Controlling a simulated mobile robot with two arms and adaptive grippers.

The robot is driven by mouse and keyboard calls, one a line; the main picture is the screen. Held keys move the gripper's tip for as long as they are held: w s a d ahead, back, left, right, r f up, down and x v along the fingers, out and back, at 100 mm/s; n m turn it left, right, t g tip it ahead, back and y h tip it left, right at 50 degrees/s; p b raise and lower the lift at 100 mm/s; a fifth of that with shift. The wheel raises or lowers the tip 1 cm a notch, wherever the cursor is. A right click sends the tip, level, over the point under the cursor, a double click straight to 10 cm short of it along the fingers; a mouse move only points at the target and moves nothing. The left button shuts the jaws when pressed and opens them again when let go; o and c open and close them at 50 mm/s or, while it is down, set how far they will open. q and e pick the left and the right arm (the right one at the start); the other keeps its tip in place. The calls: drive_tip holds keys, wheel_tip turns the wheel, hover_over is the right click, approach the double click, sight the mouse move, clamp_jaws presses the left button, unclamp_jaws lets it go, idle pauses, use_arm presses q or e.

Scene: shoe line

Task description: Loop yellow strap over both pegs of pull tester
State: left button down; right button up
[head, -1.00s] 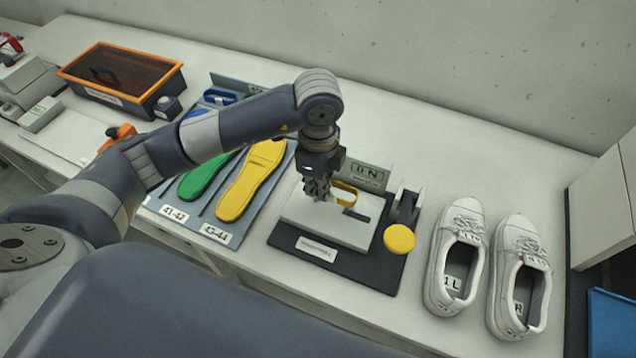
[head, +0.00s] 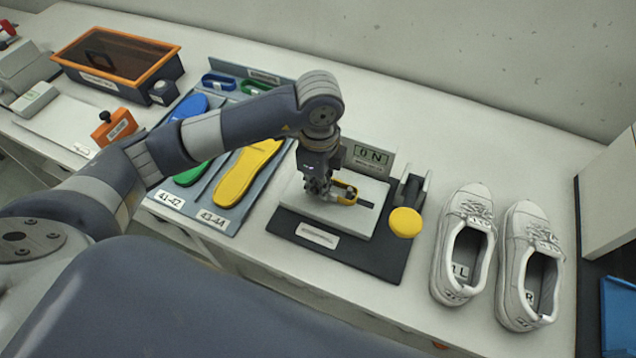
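The yellow strap (head: 343,187) is a small loop low over the plate, beside a dark slot. My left gripper (head: 320,191) points down at the strap's left end and looks shut on it; the fingertips are small and partly hidden. The pegs are hard to make out, and I cannot tell whether the strap is around either one. My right gripper is not in view.
A pair of white shoes (head: 464,245) stands right of the tester. A board with blue, green and yellow insoles (head: 247,172) lies to the left. An orange-rimmed bin (head: 165,72) stands at the back left. The bench behind the tester is clear.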

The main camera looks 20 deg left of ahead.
use_arm(q)
drive_tip(key=shift+w, duration=0.1)
drive_tip(key=c, duration=1.7)
unclamp_jaws()
drive_tip(key=shift+w, duration=0.1)
drive_tip(key=shift+r, duration=0.15)
wheel_tip(320, 180, up, 12)
drive_tip(key=shift+f, duration=0.15)
